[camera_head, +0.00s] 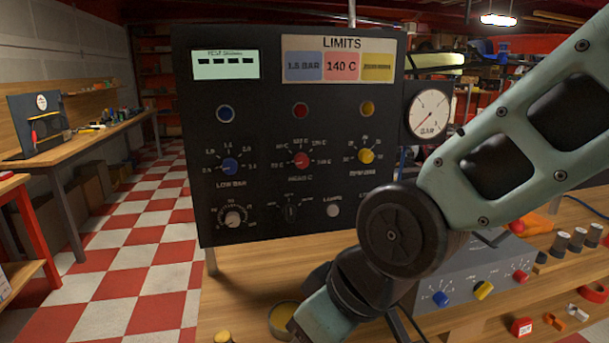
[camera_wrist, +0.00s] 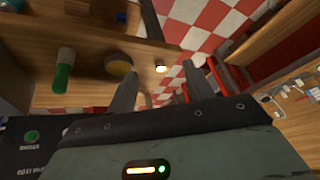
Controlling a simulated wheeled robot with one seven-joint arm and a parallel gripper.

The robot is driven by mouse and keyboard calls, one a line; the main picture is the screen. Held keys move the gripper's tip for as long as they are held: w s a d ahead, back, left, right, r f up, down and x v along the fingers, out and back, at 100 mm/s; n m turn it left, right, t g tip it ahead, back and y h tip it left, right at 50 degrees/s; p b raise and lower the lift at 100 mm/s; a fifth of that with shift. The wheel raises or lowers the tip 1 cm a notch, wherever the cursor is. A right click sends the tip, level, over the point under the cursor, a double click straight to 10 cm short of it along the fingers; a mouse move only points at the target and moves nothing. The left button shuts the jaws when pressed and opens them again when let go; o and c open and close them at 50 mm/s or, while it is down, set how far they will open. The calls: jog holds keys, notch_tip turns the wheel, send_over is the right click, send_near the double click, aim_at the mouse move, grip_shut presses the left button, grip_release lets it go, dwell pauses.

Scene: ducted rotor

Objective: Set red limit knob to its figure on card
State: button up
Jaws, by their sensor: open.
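The red limit knob (camera_head: 301,160) sits in the middle of the black panel (camera_head: 190,120), with a printed scale around it. Its pointer direction is too small to tell. The LIMITS card (camera_head: 342,43) is at the panel's top right. Its red field (camera_head: 342,66) reads 140 C. My gripper (camera_wrist: 160,68) shows in the wrist view with its two fingers apart and nothing between them. In the head view my arm bends down right of and below the knob, and the fingers do not show. The gripper is away from the knob.
A blue knob (camera_head: 230,166) and a yellow knob (camera_head: 366,156) flank the red one. A round gauge (camera_head: 428,113) is on the right. A grey box (camera_head: 480,276) with coloured knobs stands on the workbench (camera_head: 245,290), behind my arm. A yellow-topped tin (camera_head: 283,318) is nearby.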

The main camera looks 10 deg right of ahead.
aim_at(303, 162)
jog(key=w+a+r+m+t+y+b, duration=0.1)
jog(key=w+a+t+y+b, duration=0.15)
jog(key=w+t, duration=0.4)
jog(key=w+d+r+m+t+h+p, duration=0.4)
jog(key=w+d+r+m+t+h, duration=0.2)
jog(key=w, duration=0.7)
jog(key=d+r+t+h, duration=0.1)
jog(key=d+r+t, duration=0.1)
jog(key=d+r, duration=0.1)
jog(key=shift+w+d+r, duration=0.2)
jog(key=shift+d+r, duration=0.1)
jog(key=shift+d, duration=0.3)
jog(key=p, duration=0.3)
jog(key=shift+w+d+y, duration=0.1)
jog(key=shift+w+y, duration=0.15)
jog(key=w+p, duration=0.1)
jog(key=w, duration=0.3)
jog(key=w+p, duration=0.1)
jog(key=w, duration=0.4)
jog(key=w+p, duration=0.1)
jog(key=w, duration=0.4)
jog(key=shift+w+f, duration=0.25)
jog(key=shift+f, duration=0.1)
